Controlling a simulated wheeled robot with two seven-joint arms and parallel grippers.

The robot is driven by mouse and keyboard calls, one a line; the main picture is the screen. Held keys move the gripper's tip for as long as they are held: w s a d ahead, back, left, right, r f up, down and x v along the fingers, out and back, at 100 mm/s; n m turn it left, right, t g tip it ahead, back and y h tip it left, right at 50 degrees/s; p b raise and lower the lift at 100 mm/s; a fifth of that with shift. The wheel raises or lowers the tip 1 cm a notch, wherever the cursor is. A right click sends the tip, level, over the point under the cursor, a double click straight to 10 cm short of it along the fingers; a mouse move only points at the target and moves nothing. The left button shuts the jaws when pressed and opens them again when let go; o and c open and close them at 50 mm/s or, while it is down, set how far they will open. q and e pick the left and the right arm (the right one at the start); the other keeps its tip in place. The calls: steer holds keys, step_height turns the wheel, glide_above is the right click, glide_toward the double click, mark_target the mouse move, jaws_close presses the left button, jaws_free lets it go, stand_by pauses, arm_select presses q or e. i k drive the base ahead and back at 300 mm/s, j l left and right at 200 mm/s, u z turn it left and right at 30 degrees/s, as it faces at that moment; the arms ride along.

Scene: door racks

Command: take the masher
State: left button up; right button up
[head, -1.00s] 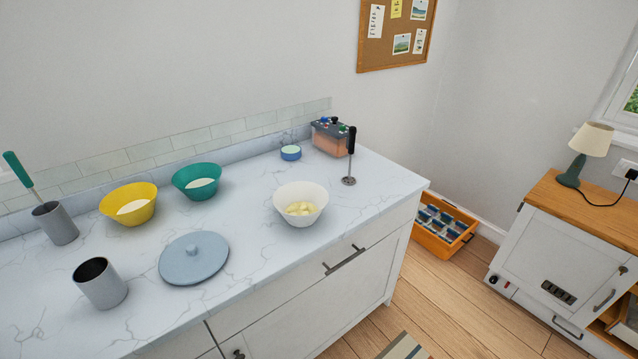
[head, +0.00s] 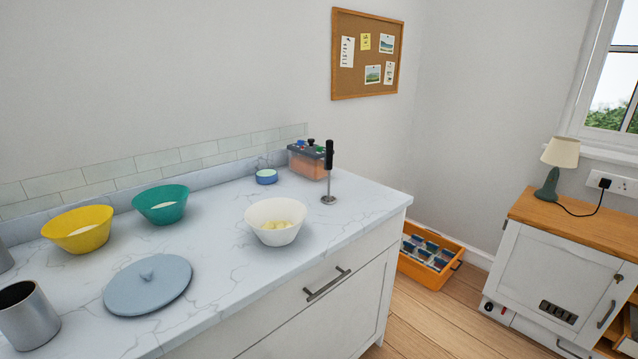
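The masher (head: 329,172) stands upright on the marble counter, toward its far right end. It has a black handle on top and a metal shaft ending in a round metal foot. It is to the right of a white bowl (head: 275,222) holding pale yellow chunks, and in front of a clear box with a dark lid (head: 307,163). Nothing touches the masher that I can see. Neither of my grippers is in the head view.
The marble counter (head: 225,263) also holds a yellow bowl (head: 78,230), a teal bowl (head: 161,205), a blue-grey lid (head: 148,284), a metal cup (head: 28,315) and a small blue dish (head: 266,177). An orange crate (head: 429,262) sits on the floor. Wooden floor lies between counter and right cabinet (head: 556,270).

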mark_target(326, 199)
steer(key=i+l+u, duration=0.1)
steer(key=u, duration=0.3)
steer(key=l+u, duration=0.25)
steer(key=u, duration=0.15)
steer(key=i+l+u, duration=0.1)
steer(key=u, duration=0.35)
steer(key=l+u, duration=0.5)
steer(key=u, duration=0.3)
